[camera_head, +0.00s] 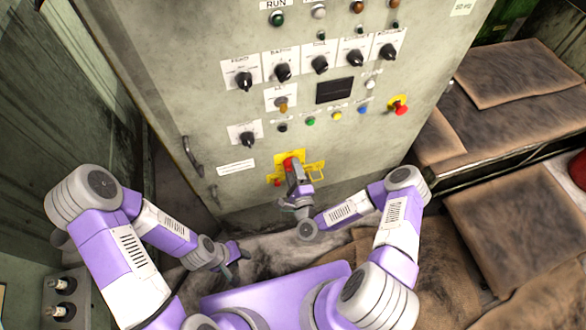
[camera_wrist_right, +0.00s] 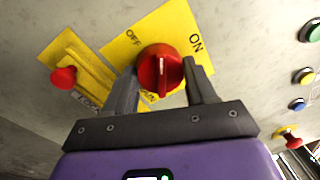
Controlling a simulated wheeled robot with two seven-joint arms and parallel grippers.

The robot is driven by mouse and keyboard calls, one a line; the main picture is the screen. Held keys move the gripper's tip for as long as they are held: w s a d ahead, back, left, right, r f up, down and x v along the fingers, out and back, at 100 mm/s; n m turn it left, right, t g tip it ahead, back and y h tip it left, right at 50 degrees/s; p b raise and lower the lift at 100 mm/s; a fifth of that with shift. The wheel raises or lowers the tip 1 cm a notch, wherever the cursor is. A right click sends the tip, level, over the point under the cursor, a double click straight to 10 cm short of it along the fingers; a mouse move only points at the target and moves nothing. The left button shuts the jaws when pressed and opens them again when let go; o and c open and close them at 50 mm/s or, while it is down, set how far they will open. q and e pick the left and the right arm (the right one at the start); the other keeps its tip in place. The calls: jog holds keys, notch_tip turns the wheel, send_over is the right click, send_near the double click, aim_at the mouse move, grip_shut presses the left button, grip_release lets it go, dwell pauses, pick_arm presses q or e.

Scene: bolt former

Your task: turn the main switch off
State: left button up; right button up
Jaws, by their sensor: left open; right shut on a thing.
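The main switch is a round red knob (camera_head: 289,162) with a raised grip bar, on a yellow plate (camera_head: 301,155) low on the grey cabinet front. In the right wrist view the knob (camera_wrist_right: 160,72) sits between the fingers of my right gripper (camera_wrist_right: 163,80), which is shut on it. OFF is printed to the upper left of the knob and ON to the upper right. The grip bar stands about upright in that picture, between the two words. My left gripper (camera_head: 236,259) is open and empty, low and left of the switch, away from the cabinet.
A smaller red knob on a yellow piece (camera_wrist_right: 63,78) is beside the switch plate. Black selector knobs (camera_head: 248,139), coloured buttons (camera_head: 311,121) and a red emergency button (camera_head: 400,108) are higher on the panel. A door handle (camera_head: 192,156) projects at the left.

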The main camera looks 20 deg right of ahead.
jog(key=n+p, duration=0.1)
jog(key=n, duration=0.5)
jog(key=shift+d+y, duration=0.1)
jog(key=shift+y, duration=0.2)
dwell(0.4)
jog(key=o, duration=1)
jog(key=shift+o, duration=0.2)
jog(key=s+p, duration=0.1)
jog(key=s, duration=0.6)
jog(key=shift+s+d+f+p, duration=0.15)
jog(key=shift+s+f+p, duration=0.15)
jog(key=shift+p, duration=0.05)
jog(key=shift+n, duration=0.3)
